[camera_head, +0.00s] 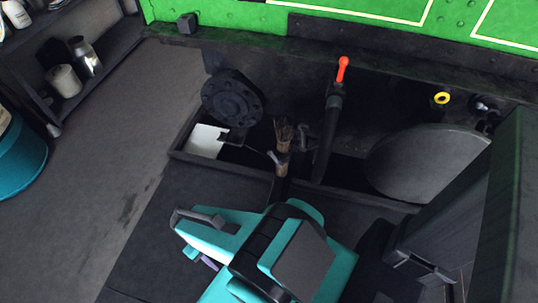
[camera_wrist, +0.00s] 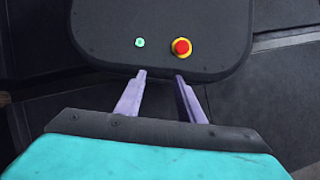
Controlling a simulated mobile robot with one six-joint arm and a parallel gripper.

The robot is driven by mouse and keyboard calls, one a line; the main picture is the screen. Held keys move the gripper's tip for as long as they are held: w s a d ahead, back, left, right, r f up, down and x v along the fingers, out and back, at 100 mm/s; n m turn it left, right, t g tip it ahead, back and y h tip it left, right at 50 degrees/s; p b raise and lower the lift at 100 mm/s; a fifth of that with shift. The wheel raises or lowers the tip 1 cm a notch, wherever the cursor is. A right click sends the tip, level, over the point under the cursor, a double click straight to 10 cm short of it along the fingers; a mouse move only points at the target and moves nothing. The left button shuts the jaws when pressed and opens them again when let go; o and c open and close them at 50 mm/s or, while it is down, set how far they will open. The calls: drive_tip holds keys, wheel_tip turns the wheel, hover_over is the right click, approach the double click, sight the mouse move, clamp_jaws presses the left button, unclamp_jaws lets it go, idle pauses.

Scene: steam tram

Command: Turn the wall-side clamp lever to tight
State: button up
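I cannot tell for sure which part is the wall-side clamp lever. In the head view, small dark lever-like parts (camera_head: 306,135) stand beside an upright bundle of bristles or twigs (camera_head: 284,133) in the dark trough. A red-handled lever (camera_head: 342,69) stands upright on a dark post near the green wall. My gripper shows in the wrist view (camera_wrist: 160,76) with its two purple fingers apart and nothing between them. In the head view only a bit of purple finger (camera_head: 209,262) shows below my teal arm, well in front of the trough and touching none of these levers.
A dark flanged wheel-like part (camera_head: 231,97) sits at the trough's left end, above a white sheet (camera_head: 205,141). A large round grey plate (camera_head: 426,163) and a yellow ring (camera_head: 441,98) are at right. Shelves (camera_head: 92,85) and a teal drum (camera_head: 18,158) stand left. The grey floor (camera_head: 140,130) between is clear.

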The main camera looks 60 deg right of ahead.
drive_tip(key=w+d+f+m+t+y+b, duration=0.5)
drive_tip(key=w+f+m+y+b, duration=0.25)
drive_tip(key=w+m, duration=0.3)
drive_tip(key=w+d+f+m+t+y+b, duration=0.1)
drive_tip(key=w+d+f+m+t+b, duration=0.15)
drive_tip(key=d+m+t, duration=0.35)
drive_tip(key=w+d+f+m+t+y+b, duration=0.1)
drive_tip(key=w+d+m+t+b, duration=0.2)
drive_tip(key=d, duration=0.6)
drive_tip(key=s+d+m+t+h+b, duration=0.2)
drive_tip(key=d+m+t+h+b, duration=0.35)
drive_tip(key=d, duration=1.45)
drive_tip(key=s+d+m+t+h, duration=0.1)
drive_tip(key=s+d+m+h, duration=0.3)
drive_tip(key=d, duration=0.4)
drive_tip(key=s+d+m+t+h+b, duration=0.1)
drive_tip(key=s+d+m+h, duration=0.3)
drive_tip(key=d, duration=0.5)
drive_tip(key=shift+s+m+t, duration=0.75)
drive_tip(key=shift+s+m, duration=0.25)
drive_tip(key=shift+s, duration=0.7)
drive_tip(key=shift+w, duration=0.1)
